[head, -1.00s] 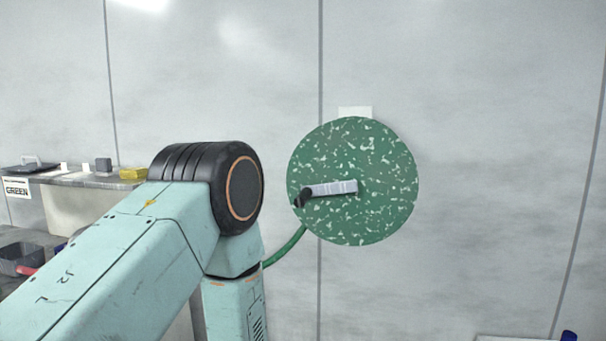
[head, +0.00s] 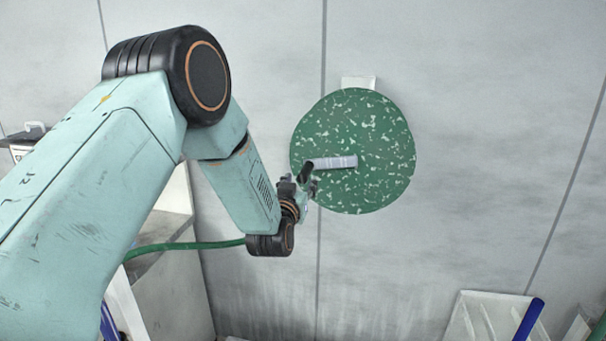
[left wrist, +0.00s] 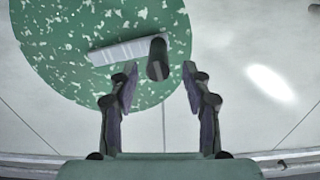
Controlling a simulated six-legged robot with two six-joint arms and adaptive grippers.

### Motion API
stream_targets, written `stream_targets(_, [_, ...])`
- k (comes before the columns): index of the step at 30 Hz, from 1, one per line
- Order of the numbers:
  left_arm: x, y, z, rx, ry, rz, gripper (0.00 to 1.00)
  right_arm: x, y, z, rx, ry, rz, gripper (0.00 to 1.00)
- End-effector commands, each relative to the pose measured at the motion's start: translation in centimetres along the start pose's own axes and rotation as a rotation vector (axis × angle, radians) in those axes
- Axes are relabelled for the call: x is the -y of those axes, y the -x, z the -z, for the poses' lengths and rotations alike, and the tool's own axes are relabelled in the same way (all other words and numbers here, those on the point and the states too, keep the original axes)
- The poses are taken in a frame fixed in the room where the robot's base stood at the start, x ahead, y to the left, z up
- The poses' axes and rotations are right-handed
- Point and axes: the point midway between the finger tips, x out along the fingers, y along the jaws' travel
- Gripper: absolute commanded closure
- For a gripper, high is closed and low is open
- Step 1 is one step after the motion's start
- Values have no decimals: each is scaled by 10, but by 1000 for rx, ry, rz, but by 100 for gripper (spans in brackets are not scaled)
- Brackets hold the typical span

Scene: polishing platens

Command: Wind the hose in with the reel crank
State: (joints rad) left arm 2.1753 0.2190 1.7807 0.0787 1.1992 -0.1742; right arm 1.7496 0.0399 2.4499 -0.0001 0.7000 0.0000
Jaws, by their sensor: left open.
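The reel (head: 365,125) is a green disc with pale flecks, mounted on the wall right of centre in the head view. Its crank is a light grey arm (head: 338,162) pointing left from the middle, with a dark handle (head: 306,172) at its end. My left gripper (head: 308,184) is at the disc's left edge by the handle. In the left wrist view the open fingers (left wrist: 160,88) stand apart, with the dark handle (left wrist: 157,60) between or just beyond their tips. The green hose (head: 190,246) runs left behind my left arm. My right gripper is out of view.
A white bracket (head: 358,82) shows above the reel. A pale panel or tray (head: 485,318) with a blue bar (head: 528,322) stands at the lower right. A counter (head: 165,205) is at the left behind my arm. The wall around the reel is clear.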

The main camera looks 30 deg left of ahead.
Motion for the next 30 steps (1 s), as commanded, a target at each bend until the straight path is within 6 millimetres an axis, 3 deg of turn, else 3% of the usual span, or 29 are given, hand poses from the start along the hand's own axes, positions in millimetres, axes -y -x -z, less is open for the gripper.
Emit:
stream_targets(9, [-1,-34,0,0,-1,-1,52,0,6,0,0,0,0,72])
stream_targets(21, [-2,-40,0,2,-1,-2,52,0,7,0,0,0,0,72])
stream_targets(30, [-1,-40,0,2,0,-2,75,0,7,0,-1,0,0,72])
